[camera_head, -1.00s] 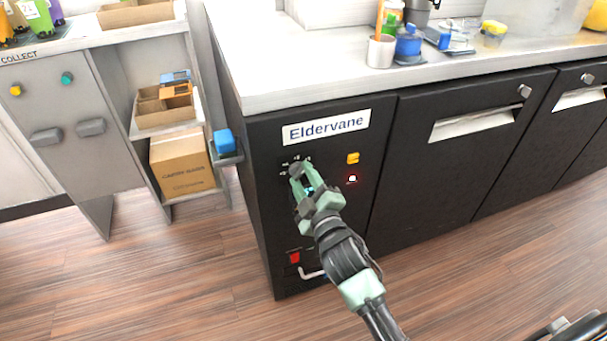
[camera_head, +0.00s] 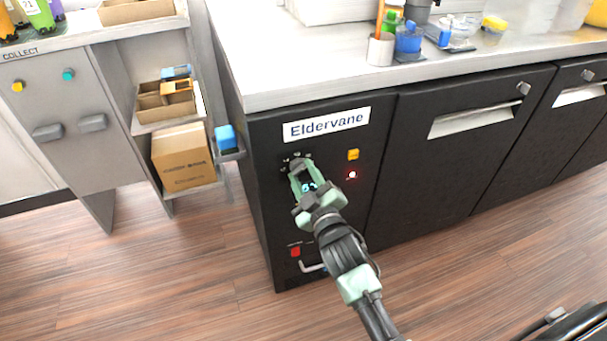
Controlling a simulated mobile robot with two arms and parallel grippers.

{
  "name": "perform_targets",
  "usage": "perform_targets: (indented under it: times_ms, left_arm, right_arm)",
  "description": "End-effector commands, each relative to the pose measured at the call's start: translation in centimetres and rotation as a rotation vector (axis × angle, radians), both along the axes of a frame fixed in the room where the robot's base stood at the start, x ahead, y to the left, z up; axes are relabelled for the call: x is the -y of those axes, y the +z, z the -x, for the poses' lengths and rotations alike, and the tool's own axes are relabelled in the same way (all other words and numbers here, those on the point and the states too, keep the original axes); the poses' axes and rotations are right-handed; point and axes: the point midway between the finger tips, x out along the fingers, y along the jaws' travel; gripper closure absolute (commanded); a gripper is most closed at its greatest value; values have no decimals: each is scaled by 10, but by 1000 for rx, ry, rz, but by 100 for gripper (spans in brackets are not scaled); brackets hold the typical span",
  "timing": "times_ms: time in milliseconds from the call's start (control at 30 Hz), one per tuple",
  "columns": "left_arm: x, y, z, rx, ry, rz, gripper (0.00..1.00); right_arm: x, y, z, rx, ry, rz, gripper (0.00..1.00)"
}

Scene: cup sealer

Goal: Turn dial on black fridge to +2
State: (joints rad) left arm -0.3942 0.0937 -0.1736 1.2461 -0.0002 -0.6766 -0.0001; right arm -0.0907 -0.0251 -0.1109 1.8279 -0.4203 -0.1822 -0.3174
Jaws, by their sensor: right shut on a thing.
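The black fridge (camera_head: 340,215) has an "Eldervane" label (camera_head: 326,125) on its upper front. My right gripper (camera_head: 299,166) is at the fridge front, below the label, and is shut on the dial, which its fingers almost fully hide. Small white scale marks (camera_head: 291,158) show just above the fingertips. The dial's pointer and setting cannot be read. My left gripper is not in view.
A yellow switch (camera_head: 353,155) and a lit white-red light (camera_head: 352,175) sit right of the gripper. A red switch (camera_head: 295,252) and a handle (camera_head: 312,267) are below. A blue item (camera_head: 226,138) sticks out at the fridge's left side. The counter (camera_head: 300,75) overhangs above.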

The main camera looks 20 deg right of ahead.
Motion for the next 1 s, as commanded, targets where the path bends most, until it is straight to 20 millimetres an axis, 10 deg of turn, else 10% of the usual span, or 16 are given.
perform_targets:
  times_ms: [33, 67, 133, 533, 1000]
  left_arm:
    - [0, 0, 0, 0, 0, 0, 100]
    - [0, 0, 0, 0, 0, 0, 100]
    - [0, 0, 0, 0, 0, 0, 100]
    - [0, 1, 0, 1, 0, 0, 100]
    - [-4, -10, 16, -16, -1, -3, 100]
  right_arm:
    - [0, -2, 0, -4, 0, 1, 100]
    - [0, -2, 0, -4, 0, 1, 60]
    - [0, -2, 0, -4, 0, 1, 41]
    - [0, -1, 7, -3, 0, 1, 41]
    - [3, -1, 74, -4, 0, 1, 41]
